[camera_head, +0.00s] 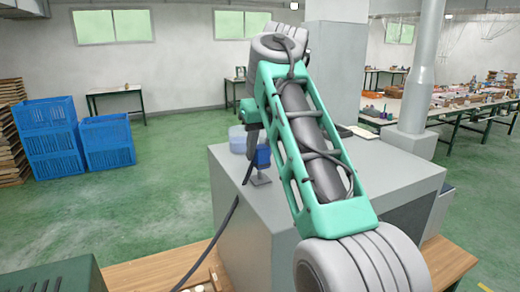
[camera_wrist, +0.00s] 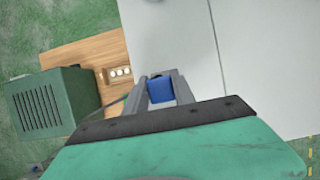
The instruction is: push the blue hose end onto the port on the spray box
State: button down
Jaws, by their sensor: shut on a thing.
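The blue hose end (camera_wrist: 160,91) sits between the two grey fingers of my gripper (camera_wrist: 162,78) in the wrist view, and the gripper is shut on it. In the head view the blue hose end (camera_head: 262,157) shows above the top of the grey spray box (camera_head: 232,178), left of my green arm link. A small grey piece lies just under it; I cannot tell whether it is the port or a fingertip. The dark hose (camera_head: 218,236) hangs down along the box's left side. The port is not clearly visible, nor whether the hose end touches it.
Pale blue round containers (camera_head: 238,138) are near the box's back left edge. A wooden table (camera_wrist: 88,54) carries a green vented box (camera_wrist: 42,108) and a holder with white round pieces (camera_wrist: 120,72). Blue crates (camera_head: 50,137) stand on the floor far left.

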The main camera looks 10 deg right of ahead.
jog(key=shift+f, duration=0.5)
jog(key=shift+w+a, duration=0.1)
jog(key=shift+w, duration=0.2)
jog(key=shift+f, duration=0.2)
jog(key=shift+f+b, duration=0.3)
jog(key=shift+f, duration=0.1)
jog(key=shift+f, duration=0.15)
dwell(0.4)
jog(key=shift+f+b, duration=0.3)
dwell(0.3)
jog(key=c, duration=1)
grip_release()
jog(key=shift+f, duration=0.1)
